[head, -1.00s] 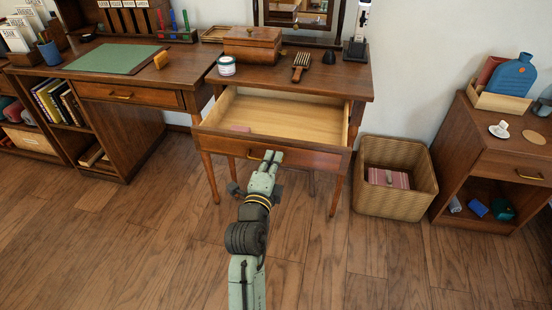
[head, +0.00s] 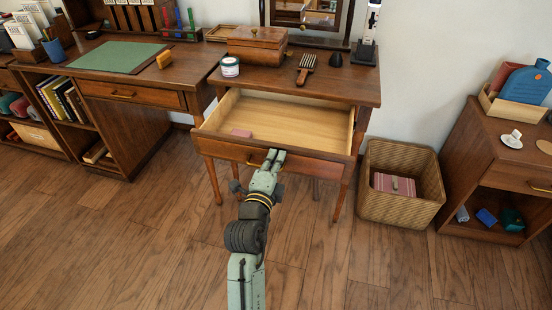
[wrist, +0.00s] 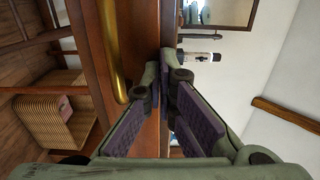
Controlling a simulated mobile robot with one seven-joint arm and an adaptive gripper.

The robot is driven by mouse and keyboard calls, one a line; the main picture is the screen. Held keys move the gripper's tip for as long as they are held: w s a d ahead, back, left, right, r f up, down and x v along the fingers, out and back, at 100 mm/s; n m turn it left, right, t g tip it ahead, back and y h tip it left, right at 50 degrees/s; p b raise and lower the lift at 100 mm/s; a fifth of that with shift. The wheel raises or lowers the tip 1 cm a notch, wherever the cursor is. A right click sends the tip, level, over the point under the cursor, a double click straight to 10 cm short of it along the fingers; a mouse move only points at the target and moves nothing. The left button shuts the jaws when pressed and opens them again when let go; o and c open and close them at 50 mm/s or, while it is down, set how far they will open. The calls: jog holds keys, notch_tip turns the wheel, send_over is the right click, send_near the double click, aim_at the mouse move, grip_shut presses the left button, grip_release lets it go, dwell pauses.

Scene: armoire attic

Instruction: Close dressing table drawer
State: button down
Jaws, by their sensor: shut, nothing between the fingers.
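The dressing table (head: 345,90) stands in the middle of the head view, with its wide drawer (head: 290,118) pulled out and its pale wooden inside showing. A small pink block (head: 241,133) lies in the drawer's left part. The drawer front (head: 225,150) carries a brass handle (head: 254,162), partly hidden by my gripper (head: 274,154). My gripper is at the drawer front by the handle. In the wrist view the fingertips (wrist: 165,72) meet with nothing between them, beside the brass handle (wrist: 113,50); I cannot tell whether they touch the wood.
A desk (head: 150,95) stands left and a cabinet (head: 500,150) right. The floor in front is clear.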

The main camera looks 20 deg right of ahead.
jog(key=b, duration=1)
send_over(296, 119)
jog(key=shift+s+a+f, duration=0.1)
jog(key=shift+s, duration=0.1)
jog(key=shift+w, duration=0.15)
jog(key=shift+w+d+r, duration=0.1)
jog(key=shift+d+r, duration=0.1)
jog(key=shift+r, duration=0.05)
jog(key=shift+r, duration=0.15)
